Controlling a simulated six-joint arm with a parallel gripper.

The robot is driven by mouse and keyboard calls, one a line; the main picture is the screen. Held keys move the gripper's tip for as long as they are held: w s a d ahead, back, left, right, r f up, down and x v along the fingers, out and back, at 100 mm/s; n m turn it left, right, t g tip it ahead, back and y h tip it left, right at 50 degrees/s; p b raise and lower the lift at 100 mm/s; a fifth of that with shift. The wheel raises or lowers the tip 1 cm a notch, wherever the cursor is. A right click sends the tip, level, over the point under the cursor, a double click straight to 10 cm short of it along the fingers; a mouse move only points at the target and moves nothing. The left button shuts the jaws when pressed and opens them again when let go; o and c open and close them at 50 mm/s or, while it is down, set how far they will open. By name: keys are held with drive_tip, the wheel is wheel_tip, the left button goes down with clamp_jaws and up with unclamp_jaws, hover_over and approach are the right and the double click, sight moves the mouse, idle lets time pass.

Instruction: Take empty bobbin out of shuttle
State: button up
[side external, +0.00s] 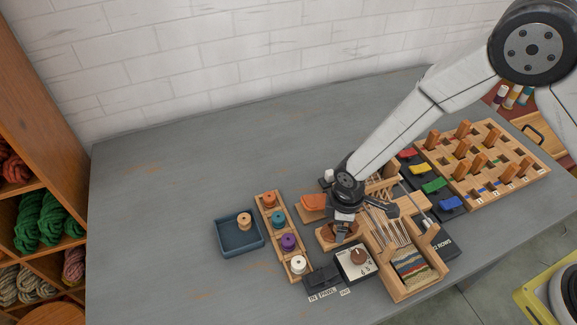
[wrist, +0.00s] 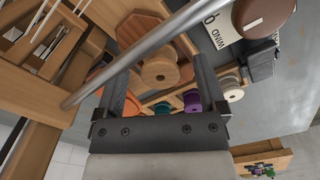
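A bare wooden bobbin (wrist: 160,72) shows in the wrist view between my two fingers. It lies at a wooden shuttle (wrist: 140,27), which I also see under my gripper in the side view (side external: 325,235). My gripper (side external: 343,226) is over this shuttle, beside the loom. In the wrist view my gripper (wrist: 161,66) is open, with a finger on each side of the bobbin and visible gaps. I cannot tell how far the fingertips reach down beside it. In the side view my gripper mostly hides the bobbin.
A blue tray (side external: 225,240) holding a wooden bobbin (side external: 244,222) stands left. A rack (side external: 283,252) carries several coloured bobbins. The loom (side external: 402,285) is close on the right, a dial box (side external: 354,262) in front, an orange-topped shuttle (side external: 313,202) behind. The table's left is clear.

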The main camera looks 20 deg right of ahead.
clamp_jaws()
drive_tip(key=shift+r, duration=0.1)
drive_tip(key=shift+r, duration=0.55)
drive_tip(key=s+d+r, duration=0.1)
drive_tip(key=s+r, duration=0.2)
drive_tip(key=s+d+r, duration=0.2)
drive_tip(key=s+r, duration=0.2)
drive_tip(key=s+d+r, duration=0.1)
drive_tip(key=s+r, duration=0.3)
drive_tip(key=shift+d, duration=0.35)
drive_tip(key=shift+s+d+r, duration=0.2)
drive_tip(key=shift+s, duration=0.3)
drive_tip(key=shift+s+d+r, duration=0.15)
drive_tip(key=shift+s+d, duration=0.05)
drive_tip(key=shift+s, duration=0.25)
drive_tip(key=shift+r, duration=0.1)
drive_tip(key=shift+r, duration=2.45)
